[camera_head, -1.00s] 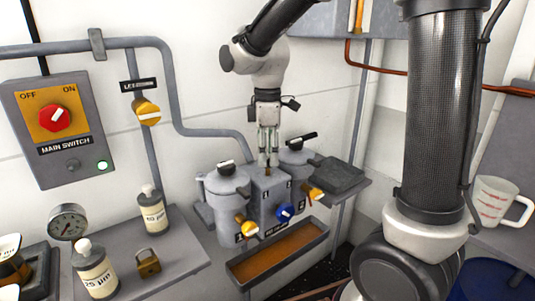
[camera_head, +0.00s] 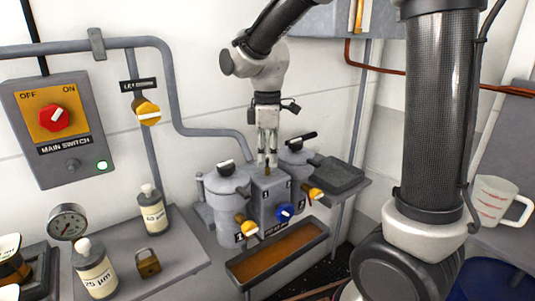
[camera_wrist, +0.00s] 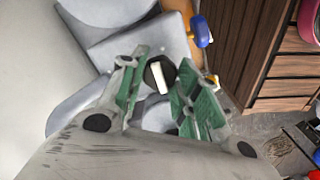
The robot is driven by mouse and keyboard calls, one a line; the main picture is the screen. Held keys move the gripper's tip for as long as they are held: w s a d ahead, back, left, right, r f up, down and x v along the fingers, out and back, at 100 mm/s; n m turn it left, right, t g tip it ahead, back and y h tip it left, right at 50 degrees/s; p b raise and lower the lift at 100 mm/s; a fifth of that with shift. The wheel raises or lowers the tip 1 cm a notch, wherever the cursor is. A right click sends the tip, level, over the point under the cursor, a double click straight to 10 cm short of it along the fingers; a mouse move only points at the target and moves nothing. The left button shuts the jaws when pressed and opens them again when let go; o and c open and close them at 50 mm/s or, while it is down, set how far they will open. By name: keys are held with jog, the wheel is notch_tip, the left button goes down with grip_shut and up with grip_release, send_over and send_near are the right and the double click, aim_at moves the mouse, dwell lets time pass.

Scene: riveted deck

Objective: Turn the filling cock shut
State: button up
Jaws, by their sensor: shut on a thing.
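The filling cock (camera_wrist: 157,76) shows in the wrist view as a dark round piece with a pale bar across it, between my green-padded fingers. In the head view my gripper (camera_head: 267,160) points straight down over the top of the grey filter block (camera_head: 268,183), between two round housings. My gripper is shut on the cock; the exact contact of the pads is hard to see.
The left housing (camera_head: 227,186) and right housing (camera_head: 293,160) stand close beside my fingers. Yellow-and-white cocks and a blue knob (camera_head: 285,211) stick out in front, above a brown-filled tray (camera_head: 278,258). A pipe (camera_head: 210,132) runs along the wall behind.

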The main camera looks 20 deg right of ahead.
aim_at(268, 156)
jog(key=m, duration=0.4)
jog(key=shift+m, duration=0.3)
jog(key=m, duration=0.4)
jog(key=shift+m, duration=0.3)
jog(key=m, duration=0.4)
jog(key=shift+m, duration=2)
jog(key=o, duration=1.1)
jog(key=shift+c, duration=0.2)
notch_tip(268, 156, up, 12)
